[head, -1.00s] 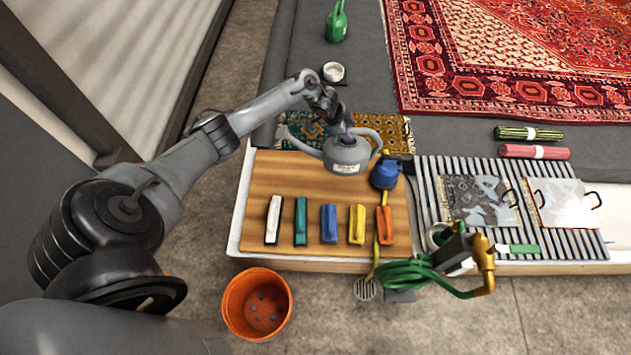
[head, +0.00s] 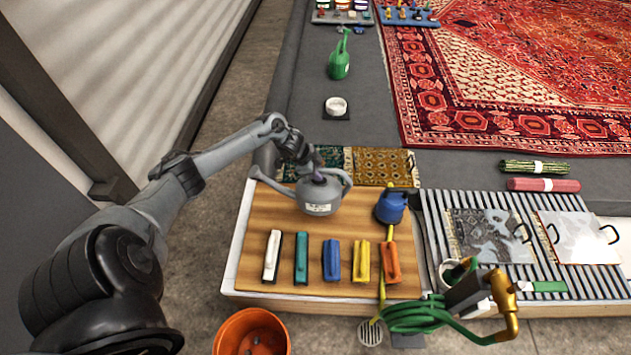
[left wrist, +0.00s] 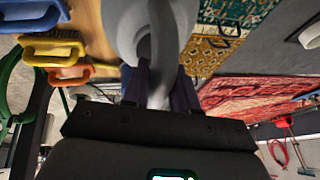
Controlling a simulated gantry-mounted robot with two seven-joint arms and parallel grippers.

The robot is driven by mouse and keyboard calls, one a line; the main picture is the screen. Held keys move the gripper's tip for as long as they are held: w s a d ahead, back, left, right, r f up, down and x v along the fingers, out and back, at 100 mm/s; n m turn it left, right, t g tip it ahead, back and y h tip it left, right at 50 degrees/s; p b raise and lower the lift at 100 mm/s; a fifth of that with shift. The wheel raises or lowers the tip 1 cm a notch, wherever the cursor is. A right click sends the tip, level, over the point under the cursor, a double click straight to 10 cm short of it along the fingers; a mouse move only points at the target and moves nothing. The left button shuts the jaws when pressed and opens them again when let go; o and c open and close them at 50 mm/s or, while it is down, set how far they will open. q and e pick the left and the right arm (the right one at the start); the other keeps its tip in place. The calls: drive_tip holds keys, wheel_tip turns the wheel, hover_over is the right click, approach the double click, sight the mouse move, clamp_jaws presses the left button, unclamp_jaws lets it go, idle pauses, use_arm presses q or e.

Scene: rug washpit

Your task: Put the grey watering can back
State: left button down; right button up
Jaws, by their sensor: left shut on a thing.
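The grey watering can (head: 319,198) has a white label, a long spout pointing left and a loop handle on the right. My left gripper (head: 318,176) is shut on its handle from above. The can is roughly upright over the back part of the wooden board (head: 235,275); I cannot tell whether its base touches the board. In the left wrist view the grey can (left wrist: 118,22) fills the upper middle, its handle between the dark fingers of the left gripper (left wrist: 160,88). My right gripper is not in view.
Several coloured brushes (head: 332,260) line the board's front. A green watering can (head: 339,62) and a white bowl (head: 336,106) are farther back. A green hose (head: 415,315) and orange bucket (head: 250,335) are in front.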

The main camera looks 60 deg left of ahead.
sight(301, 186)
use_arm(q)
drive_tip(key=shift+s+a+f, duration=0.15)
wheel_tip(301, 186, down, 4)
drive_tip(key=b, duration=0.3)
drive_tip(key=c, duration=0.9)
unclamp_jaws()
